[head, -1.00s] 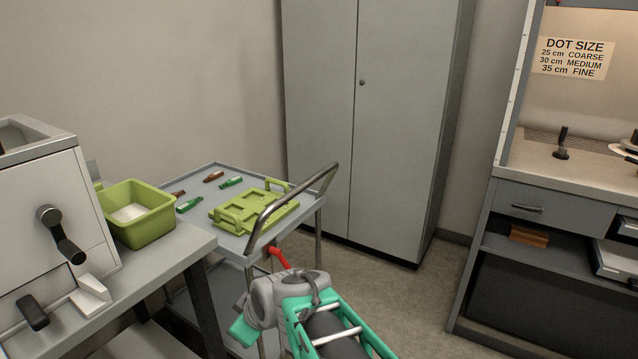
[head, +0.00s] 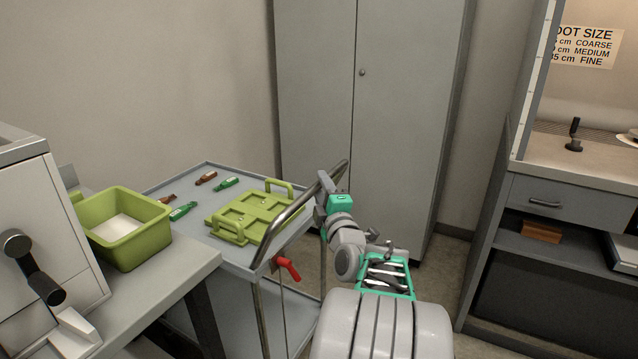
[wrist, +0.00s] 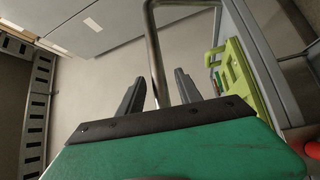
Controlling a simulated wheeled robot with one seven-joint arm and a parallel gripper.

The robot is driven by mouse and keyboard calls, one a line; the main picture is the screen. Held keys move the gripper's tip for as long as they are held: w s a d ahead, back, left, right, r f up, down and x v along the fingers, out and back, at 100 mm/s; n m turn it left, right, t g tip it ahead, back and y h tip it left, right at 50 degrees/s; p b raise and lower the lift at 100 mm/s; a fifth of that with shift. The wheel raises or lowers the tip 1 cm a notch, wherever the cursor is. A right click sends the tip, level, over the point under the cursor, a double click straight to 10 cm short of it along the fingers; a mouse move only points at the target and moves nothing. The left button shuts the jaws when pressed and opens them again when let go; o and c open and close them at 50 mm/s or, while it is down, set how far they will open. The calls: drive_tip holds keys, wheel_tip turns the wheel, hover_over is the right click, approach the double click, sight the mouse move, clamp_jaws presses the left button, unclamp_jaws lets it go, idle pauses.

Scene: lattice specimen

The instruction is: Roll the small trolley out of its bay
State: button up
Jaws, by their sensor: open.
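The small trolley (head: 203,234) stands between the bench at left and the grey cabinet, with a steel push handle (head: 283,221) on its near right side. A red lever (head: 287,267) sits under the tray edge below the handle; a red piece also shows at the wrist view's right edge. My gripper (head: 322,182) is at the upper right end of the handle. In the wrist view, the handle bar (wrist: 153,50) runs between the two dark fingers of my gripper (wrist: 161,78), which are apart and not closed on it.
A bench (head: 178,266) with a green bin (head: 150,247) stands close at left. The tall cabinet (head: 400,110) is behind; a workstation (head: 540,190) is at right.

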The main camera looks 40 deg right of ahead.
drive_tip(key=shift+w+d+r, duration=0.1)
drive_tip(key=shift+w+d, duration=0.2)
drive_tip(key=shift+w, duration=0.35)
drive_tip(key=shift+c, duration=0.3)
clamp_jaws()
idle(0.6)
